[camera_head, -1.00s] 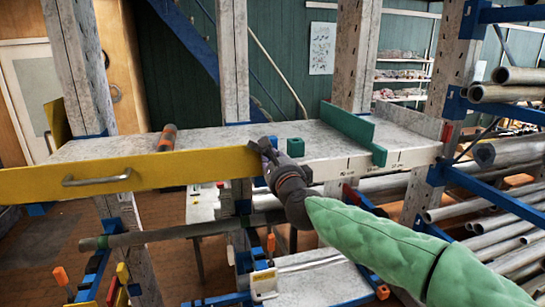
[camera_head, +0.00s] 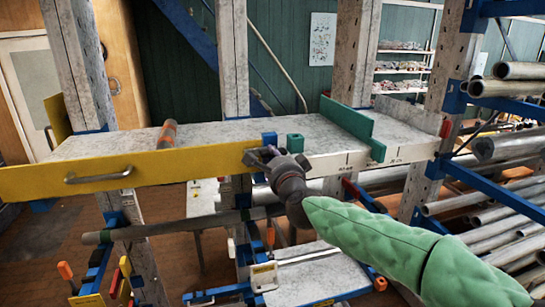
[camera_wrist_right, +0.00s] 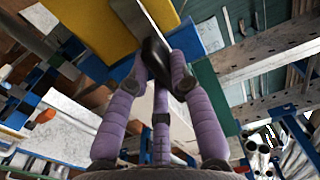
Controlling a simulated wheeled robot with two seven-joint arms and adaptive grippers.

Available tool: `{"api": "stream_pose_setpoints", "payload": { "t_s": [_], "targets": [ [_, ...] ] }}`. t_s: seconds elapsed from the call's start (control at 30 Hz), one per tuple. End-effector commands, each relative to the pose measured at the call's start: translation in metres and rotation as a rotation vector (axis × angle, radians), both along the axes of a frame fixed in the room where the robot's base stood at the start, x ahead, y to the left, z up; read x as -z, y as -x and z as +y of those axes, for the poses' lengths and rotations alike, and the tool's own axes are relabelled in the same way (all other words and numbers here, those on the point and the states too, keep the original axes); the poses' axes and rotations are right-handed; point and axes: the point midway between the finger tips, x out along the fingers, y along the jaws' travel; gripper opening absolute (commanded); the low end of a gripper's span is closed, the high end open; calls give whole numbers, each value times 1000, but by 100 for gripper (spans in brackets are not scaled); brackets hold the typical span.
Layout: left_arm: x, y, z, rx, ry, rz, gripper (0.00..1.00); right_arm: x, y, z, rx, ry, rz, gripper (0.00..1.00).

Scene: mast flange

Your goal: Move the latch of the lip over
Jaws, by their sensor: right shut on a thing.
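The yellow lip (camera_head: 130,169) runs along the shelf's front edge at the left, with a metal handle on its face. My right gripper (camera_head: 265,157) is at the lip's right end, reaching up from the lower right. In the right wrist view, its purple fingers (camera_wrist_right: 160,75) are shut on a black piece (camera_wrist_right: 155,57), which looks like the latch. The yellow lip (camera_wrist_right: 100,28) and a blue block (camera_wrist_right: 188,43) are just beyond it. In the head view the fingers hide most of the latch. The blue block (camera_head: 269,138) shows above them. My left gripper is out of view.
A green divider (camera_head: 348,125) stands farther right. An orange-tipped bar (camera_head: 168,133) lies on the shelf at the left. Uprights and pipe racks (camera_head: 490,230) flank the right side.

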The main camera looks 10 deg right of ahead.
Motion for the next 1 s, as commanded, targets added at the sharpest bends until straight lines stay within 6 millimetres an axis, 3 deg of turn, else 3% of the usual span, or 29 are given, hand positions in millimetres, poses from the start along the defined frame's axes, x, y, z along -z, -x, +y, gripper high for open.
{"api": "stream_pose_setpoints", "payload": {
  "t_s": [0.33,0.37,0.43,0.47,0.83,1.0],
  "targets": [
    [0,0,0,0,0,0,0,2,0,1,-2,6,3,0],
    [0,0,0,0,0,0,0,2,0,1,-2,6,3,25],
    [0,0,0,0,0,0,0,2,0,1,-2,6,3,44],
    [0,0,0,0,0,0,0,2,0,1,-1,6,3,46],
    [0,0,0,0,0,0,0,0,2,0,0,4,0,46],
    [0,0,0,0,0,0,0,0,18,-1,0,4,-1,46]
  ]
}}
